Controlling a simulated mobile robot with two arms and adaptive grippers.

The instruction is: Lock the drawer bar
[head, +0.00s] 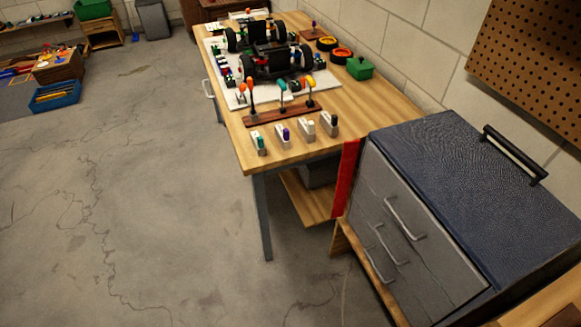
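A tool chest with a dark blue textured top (470,180) stands at the right. Its grey drawer front (432,268) faces left and carries several silver handles (405,220). The drawers look closed. A red bar (346,180) stands upright along the far edge of the drawer front, to the side of the handles; it is probably the drawer bar. It does not lie across the drawers. The near end of the chest is cut off by the frame. Neither of my grippers is in view.
A black handle (515,155) rises from the chest top. The concrete floor (150,200) at left is clear.

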